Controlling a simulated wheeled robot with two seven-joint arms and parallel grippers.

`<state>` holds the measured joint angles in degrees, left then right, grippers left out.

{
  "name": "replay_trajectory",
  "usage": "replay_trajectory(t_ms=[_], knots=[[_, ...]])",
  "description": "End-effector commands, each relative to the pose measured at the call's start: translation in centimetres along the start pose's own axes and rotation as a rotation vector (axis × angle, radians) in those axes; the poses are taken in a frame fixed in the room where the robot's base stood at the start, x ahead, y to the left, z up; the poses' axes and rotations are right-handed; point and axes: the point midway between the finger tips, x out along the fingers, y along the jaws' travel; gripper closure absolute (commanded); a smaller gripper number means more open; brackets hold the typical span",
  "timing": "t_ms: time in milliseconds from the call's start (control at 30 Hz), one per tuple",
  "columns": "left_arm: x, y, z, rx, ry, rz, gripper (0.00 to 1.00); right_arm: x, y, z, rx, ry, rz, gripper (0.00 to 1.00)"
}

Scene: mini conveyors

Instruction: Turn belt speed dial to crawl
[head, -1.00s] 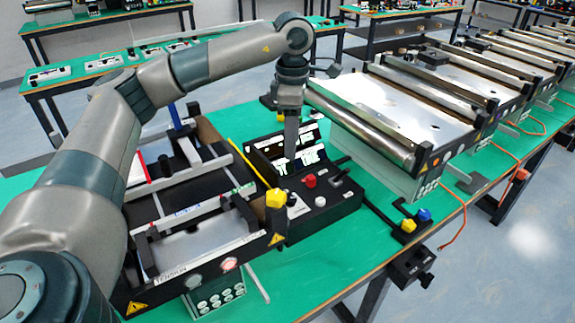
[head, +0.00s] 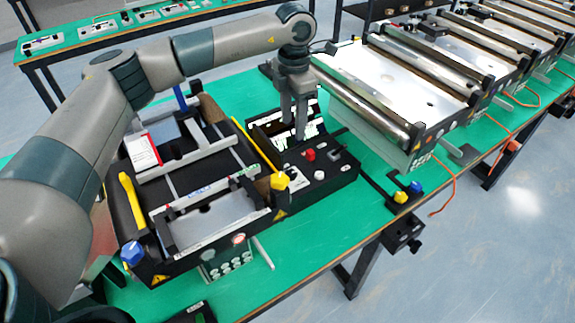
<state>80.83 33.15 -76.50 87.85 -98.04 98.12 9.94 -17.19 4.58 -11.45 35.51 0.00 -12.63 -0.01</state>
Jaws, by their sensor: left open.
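A black control box (head: 335,178) stands on the green bench, with a small lit display (head: 302,133) at its back. On its top are a red knob (head: 310,154), a white knob (head: 319,175), a dark knob with a pale top (head: 290,171) and a small lever (head: 337,151). I cannot tell which one is the belt speed dial, and no label is readable. My left gripper (head: 294,128) points down, open and empty, in front of the display and behind the knobs. It seems to touch none of them. My right gripper is not in view.
A black conveyor frame (head: 138,240) with yellow and blue knobs stands left of the box. A conveyor with a metal roller (head: 375,108) is close on the right. Yellow and blue knobs (head: 402,196) sit near the bench edge. The green bench top (head: 325,228) in front is clear.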

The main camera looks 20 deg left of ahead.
Motion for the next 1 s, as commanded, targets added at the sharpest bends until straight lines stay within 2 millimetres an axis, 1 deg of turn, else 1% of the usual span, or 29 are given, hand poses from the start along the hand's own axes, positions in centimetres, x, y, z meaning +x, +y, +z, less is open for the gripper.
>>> replay_trajectory(t_ms=[167, 267, 367, 467, 667, 1000], knots=[[0.1, 0.0, 0.0, 0.0, 0.0, 0.0, 0.53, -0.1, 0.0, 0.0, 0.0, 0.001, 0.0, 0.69], [0.5, 0.0, 0.0, 0.0, 0.0, 0.0, 0.53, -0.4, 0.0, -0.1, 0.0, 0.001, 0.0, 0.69], [1.2, 0.0, 0.0, 0.0, 0.001, -0.001, 0.53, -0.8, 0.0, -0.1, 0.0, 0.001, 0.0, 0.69], [2.4, 0.0, -0.1, 0.0, 0.001, -0.002, 0.53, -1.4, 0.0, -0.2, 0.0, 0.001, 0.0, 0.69], [5.5, 0.0, -0.1, 0.001, 0.002, -0.002, 0.53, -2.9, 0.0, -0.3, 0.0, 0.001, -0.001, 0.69], [11.7, -0.1, -0.1, 0.0, 0.003, -0.002, 0.53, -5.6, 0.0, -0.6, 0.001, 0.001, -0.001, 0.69]])
